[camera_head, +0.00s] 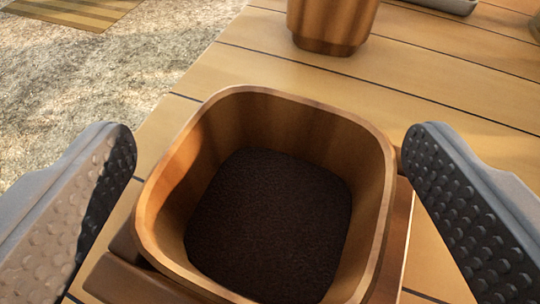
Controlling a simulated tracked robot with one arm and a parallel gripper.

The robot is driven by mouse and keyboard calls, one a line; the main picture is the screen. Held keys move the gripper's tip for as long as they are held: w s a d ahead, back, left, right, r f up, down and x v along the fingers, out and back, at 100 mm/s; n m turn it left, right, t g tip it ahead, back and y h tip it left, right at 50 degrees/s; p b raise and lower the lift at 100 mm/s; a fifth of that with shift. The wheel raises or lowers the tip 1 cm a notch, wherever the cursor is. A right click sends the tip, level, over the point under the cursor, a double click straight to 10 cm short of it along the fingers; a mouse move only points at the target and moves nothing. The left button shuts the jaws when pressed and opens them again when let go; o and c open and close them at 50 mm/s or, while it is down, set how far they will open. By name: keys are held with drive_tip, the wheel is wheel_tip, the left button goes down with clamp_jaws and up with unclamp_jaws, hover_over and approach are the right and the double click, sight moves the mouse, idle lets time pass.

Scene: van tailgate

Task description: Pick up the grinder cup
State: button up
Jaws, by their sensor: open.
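A brown, wood-coloured cup with a rounded-square rim (378,150), which looks like the grinder cup, stands upright below the camera. Its inside shows a dark brown, grainy bottom or filling; I cannot tell which. My gripper (270,165) is open, with one dark, studded finger pad left of the cup and the other right of it. Both fingers look apart from the cup walls. The lower edge of the cup runs close to the bottom of the picture, and its outer base is mostly hidden.
A brown wooden base or block (112,278) shows under the cup. A second copper-brown vessel (332,22) stands behind on the slatted wooden surface (440,75). A grey tray edge (445,5) is at the top right. Gravelly ground (110,75) and a striped mat (75,12) lie left, beyond the edge.

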drive_tip(key=shift+w+f, duration=0.1)
drive_tip(key=shift+w, duration=0.15)
drive_tip(key=c, duration=1.1)
drive_tip(key=shift+r, duration=0.2)
